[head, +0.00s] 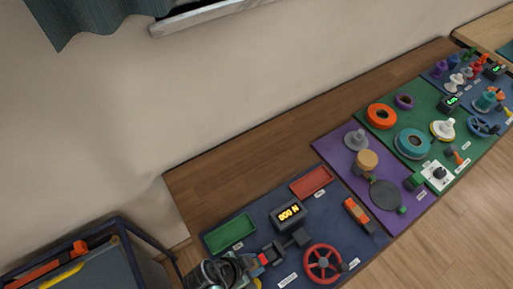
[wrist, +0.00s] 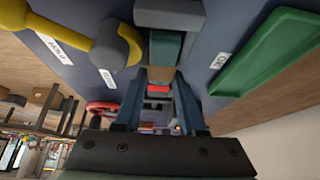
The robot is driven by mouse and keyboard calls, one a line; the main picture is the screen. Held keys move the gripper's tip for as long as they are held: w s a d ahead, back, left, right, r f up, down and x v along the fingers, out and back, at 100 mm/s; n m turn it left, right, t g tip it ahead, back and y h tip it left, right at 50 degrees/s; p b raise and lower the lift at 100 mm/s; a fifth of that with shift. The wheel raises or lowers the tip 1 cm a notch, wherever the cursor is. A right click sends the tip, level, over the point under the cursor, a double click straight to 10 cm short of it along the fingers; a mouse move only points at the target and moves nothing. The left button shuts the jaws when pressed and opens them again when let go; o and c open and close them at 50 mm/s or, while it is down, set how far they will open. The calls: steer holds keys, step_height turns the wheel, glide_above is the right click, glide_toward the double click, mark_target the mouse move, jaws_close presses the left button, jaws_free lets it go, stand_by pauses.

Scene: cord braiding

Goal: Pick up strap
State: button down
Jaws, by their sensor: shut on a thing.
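My gripper (head: 256,262) is low in the head view, over the front left of the dark blue board (head: 350,254). In the wrist view my gripper (wrist: 160,78) has its two blue-grey fingers closed on a narrow piece. This piece, which looks like the strap (wrist: 164,48), shows as a short teal and brown band at the fingertips. A dark grey bar lies just past it. My fingers hide part of the strap, and I cannot tell whether it is clear of the board. In the head view I cannot make out the strap.
A green tray (head: 230,232), a red tray (head: 312,181), a lit display (head: 289,214) and a red handwheel (head: 323,263) surround the work spot. Bare wood (head: 222,180) lies behind the board.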

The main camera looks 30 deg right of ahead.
steer(key=shift+r, duration=0.15)
step_height(320, 180, up, 10)
steer(key=w+a+r+n+t+y, duration=0.4)
steer(key=w+a+n, duration=0.4)
steer(key=n, duration=0.9)
steer(key=shift+w+a+n+t+y, duration=0.3)
steer(key=shift+a+n+t+y, duration=0.1)
steer(key=shift+t+y, duration=0.55)
steer(key=shift+d+r, duration=0.1)
steer(key=shift+d, duration=0.05)
